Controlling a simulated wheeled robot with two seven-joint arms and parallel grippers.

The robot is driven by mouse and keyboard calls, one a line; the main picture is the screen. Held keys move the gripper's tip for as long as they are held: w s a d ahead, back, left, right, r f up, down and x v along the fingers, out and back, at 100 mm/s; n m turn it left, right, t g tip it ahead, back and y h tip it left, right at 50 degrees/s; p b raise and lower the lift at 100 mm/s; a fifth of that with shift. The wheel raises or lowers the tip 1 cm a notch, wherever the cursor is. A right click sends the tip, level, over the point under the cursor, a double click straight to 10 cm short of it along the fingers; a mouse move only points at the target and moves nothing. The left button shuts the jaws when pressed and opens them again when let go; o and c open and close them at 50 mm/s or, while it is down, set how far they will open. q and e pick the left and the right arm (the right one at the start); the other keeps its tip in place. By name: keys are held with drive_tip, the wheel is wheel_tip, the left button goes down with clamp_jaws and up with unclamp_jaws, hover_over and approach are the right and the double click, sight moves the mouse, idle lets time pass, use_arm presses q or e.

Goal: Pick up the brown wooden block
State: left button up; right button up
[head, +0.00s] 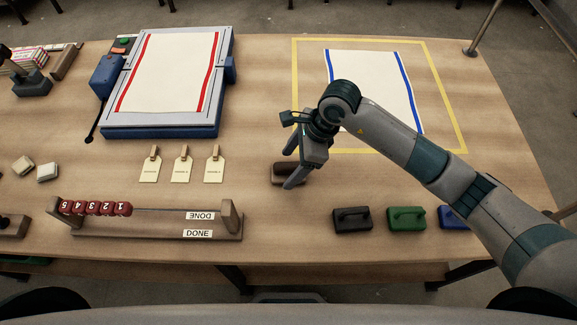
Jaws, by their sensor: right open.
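A dark brown wooden block (281,174) lies on the table near its middle, below and partly behind my right gripper. My right gripper (291,168) is open and points down at the block, with its fingers over and beside it. The fingers hide part of the block, and I cannot tell whether they touch it. My left gripper is not in view.
A bead rack (150,226) is at the front left. A printing board (170,72) with red-striped cloth is behind. Blue-striped cloth (368,80) lies inside a yellow outline.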

drive_tip(key=shift+x, duration=0.75)
drive_tip(key=shift+f, duration=0.15)
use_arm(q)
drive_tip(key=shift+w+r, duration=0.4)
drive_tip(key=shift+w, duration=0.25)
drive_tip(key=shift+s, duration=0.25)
use_arm(e)
drive_tip(key=shift+w, duration=0.1)
drive_tip(key=c, duration=1.3)
